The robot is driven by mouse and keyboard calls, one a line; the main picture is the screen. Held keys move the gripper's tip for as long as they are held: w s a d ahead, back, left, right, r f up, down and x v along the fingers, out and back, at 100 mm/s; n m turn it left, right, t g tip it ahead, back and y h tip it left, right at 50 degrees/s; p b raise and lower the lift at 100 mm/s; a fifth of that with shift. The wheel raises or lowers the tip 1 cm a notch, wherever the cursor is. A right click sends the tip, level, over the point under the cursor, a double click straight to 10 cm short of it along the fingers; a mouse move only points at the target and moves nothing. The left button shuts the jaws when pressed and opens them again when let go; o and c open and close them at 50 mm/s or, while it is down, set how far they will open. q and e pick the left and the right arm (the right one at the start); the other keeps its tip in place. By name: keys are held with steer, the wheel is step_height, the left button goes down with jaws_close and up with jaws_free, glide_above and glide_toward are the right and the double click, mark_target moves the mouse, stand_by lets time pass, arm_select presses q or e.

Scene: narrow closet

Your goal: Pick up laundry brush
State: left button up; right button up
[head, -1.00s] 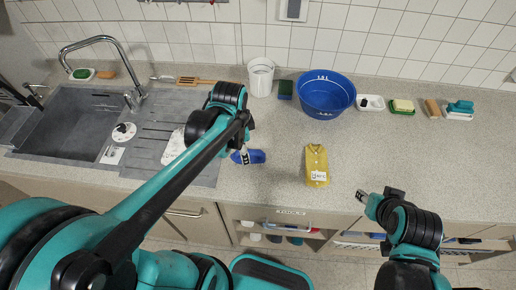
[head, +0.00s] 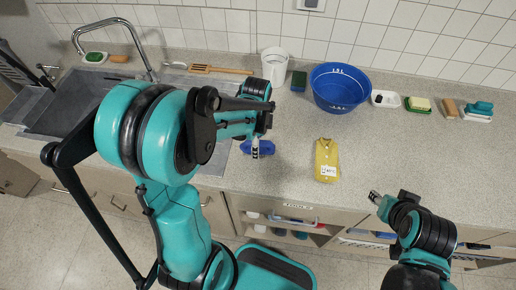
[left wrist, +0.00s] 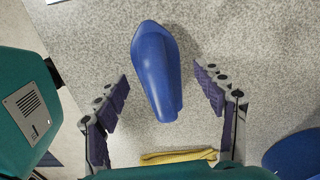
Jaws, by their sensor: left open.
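A smooth blue oblong thing, which looks like the laundry brush (head: 264,147), lies on the grey counter; its bristles are hidden. It also shows in the left wrist view as the blue brush body (left wrist: 157,62). My left gripper (head: 255,149) is above it, partly hidden by my arm. In the left wrist view the fingers of the left gripper (left wrist: 162,92) are open, one on each side of the brush's narrower end, apart from it.
A yellow folded shirt (head: 326,160) lies right of the brush. A sink (head: 75,112) is at left. Soap dishes (head: 419,106) and a teal item (head: 480,108) are at right.

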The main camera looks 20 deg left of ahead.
arm_select(q)
steer(key=c, duration=1.3)
steer(key=shift+r, duration=0.15)
step_height(320, 180, up, 4)
steer(key=shift+d+r+p, duration=0.15)
steer(key=shift+r+p, duration=0.1)
steer(key=shift+p, duration=0.75)
steer(key=d+r, duration=0.2)
steer(key=d, duration=0.1)
steer(key=d+r+p, duration=0.1)
steer(key=d+r, duration=0.1)
steer(key=d, duration=0.2)
steer(key=s+d+r+p, duration=0.1)
steer(key=d+r, duration=0.1)
steer(key=d, duration=0.2)
steer(key=shift+s+d+r, duration=0.1)
steer(key=shift+d, duration=0.05)
